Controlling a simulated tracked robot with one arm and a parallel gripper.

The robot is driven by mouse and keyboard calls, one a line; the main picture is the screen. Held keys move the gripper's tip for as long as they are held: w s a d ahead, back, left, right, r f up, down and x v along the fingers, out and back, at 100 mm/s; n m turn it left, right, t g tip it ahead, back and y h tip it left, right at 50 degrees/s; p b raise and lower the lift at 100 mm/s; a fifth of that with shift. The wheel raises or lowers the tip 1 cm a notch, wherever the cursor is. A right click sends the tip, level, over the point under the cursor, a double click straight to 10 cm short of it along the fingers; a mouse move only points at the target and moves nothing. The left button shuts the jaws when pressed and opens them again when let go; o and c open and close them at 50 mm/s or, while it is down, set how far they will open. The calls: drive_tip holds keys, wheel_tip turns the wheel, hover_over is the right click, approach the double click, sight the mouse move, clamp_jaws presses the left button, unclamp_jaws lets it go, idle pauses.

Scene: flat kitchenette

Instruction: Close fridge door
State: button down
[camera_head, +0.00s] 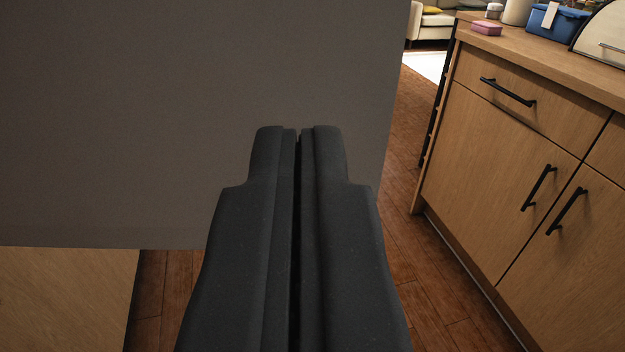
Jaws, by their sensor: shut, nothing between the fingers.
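A large flat grey panel (190,110), which looks like the fridge door, fills the upper left of the view. Its right edge stands upright near the middle right, and its lower edge is above the floor. No handle shows on the part in view. My gripper (299,132) is shut and empty, pointing at the panel near its right edge. I cannot tell whether the fingertips touch it. The fridge body and its opening are not in view.
A wooden counter (520,150) with black handles stands on the right. A blue box (556,22) and a pink box (487,28) are on its top. A wooden panel (65,295) is at the lower left. Brown floor (405,130) runs between, and a sofa (430,24) is far back.

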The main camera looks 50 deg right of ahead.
sight(298, 58)
drive_tip(key=x, duration=0.8)
drive_tip(key=shift+w, duration=0.15)
